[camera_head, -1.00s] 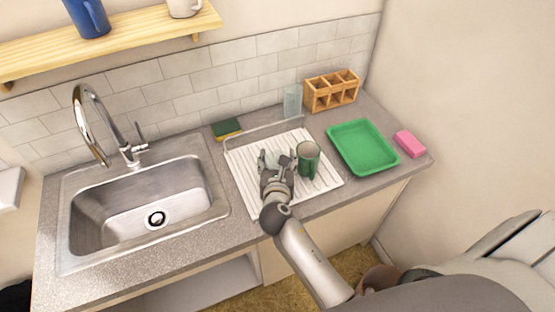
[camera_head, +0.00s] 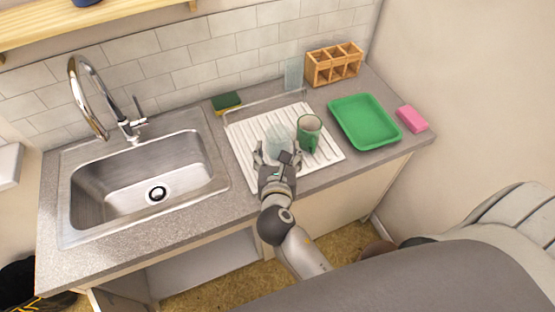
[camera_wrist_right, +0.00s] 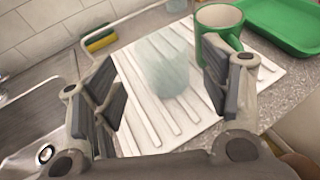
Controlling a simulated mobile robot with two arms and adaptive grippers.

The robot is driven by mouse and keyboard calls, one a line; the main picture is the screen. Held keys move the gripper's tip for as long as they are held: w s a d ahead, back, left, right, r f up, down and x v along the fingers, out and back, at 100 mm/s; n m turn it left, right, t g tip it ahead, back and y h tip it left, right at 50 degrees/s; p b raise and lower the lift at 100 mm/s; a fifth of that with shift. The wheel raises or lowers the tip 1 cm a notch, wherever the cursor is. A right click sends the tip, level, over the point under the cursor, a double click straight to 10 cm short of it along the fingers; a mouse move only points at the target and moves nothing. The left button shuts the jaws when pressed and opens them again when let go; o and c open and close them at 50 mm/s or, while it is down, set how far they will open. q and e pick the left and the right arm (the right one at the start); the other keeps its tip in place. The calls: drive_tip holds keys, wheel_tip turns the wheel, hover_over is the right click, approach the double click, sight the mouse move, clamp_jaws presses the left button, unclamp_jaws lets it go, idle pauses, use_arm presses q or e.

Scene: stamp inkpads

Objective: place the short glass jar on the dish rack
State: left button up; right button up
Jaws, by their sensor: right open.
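The short glass jar (camera_head: 278,139) is pale, clear and upright on the white ribbed dish rack (camera_head: 241,143). In the right wrist view the jar (camera_wrist_right: 163,65) stands on the rack (camera_wrist_right: 142,122), ahead of and between the spread fingers. My right gripper (camera_head: 277,157) is open and empty, just on the near side of the jar; in the right wrist view the gripper (camera_wrist_right: 160,90) has a finger on either side. My left gripper is not in view.
A green mug (camera_head: 308,133) stands on the rack just right of the jar. A green tray (camera_head: 364,121), pink sponge (camera_head: 412,118), wooden holder (camera_head: 333,65) and tall glass (camera_head: 294,73) are farther right or back. The sink (camera_head: 145,185) is left; a green-yellow sponge (camera_head: 227,101) lies behind the rack.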

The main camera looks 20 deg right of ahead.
drive_tip(key=shift+v, duration=1.5)
